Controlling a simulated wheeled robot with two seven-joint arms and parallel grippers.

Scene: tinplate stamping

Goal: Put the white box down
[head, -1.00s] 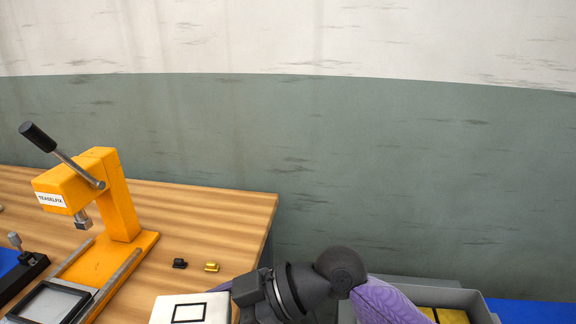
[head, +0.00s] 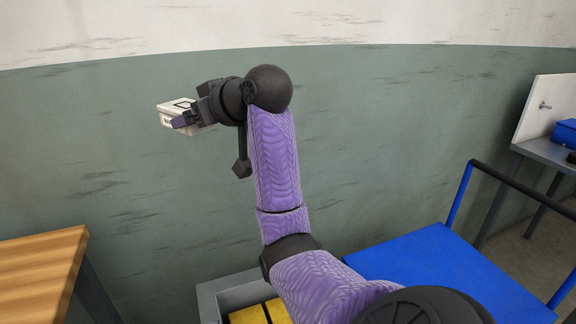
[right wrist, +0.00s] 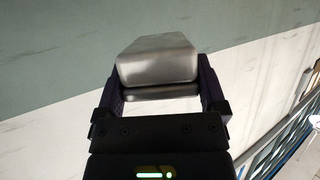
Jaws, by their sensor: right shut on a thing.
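The white box (head: 180,107), with a dark square outline on its top, is held up in the air in front of the grey-green wall. My right gripper (head: 186,121) is shut on it. In the right wrist view the box (right wrist: 157,62), looking grey there, sits between the two fingers of the right gripper (right wrist: 160,92). The box is well clear of the wooden table (head: 38,268) at the lower left. My left gripper is not in view.
A grey bin (head: 210,300) with yellow blocks (head: 250,314) stands below my right arm. A blue cart (head: 450,270) with a rail is at the right. A grey bench (head: 548,152) with a blue case (head: 565,133) stands at the far right.

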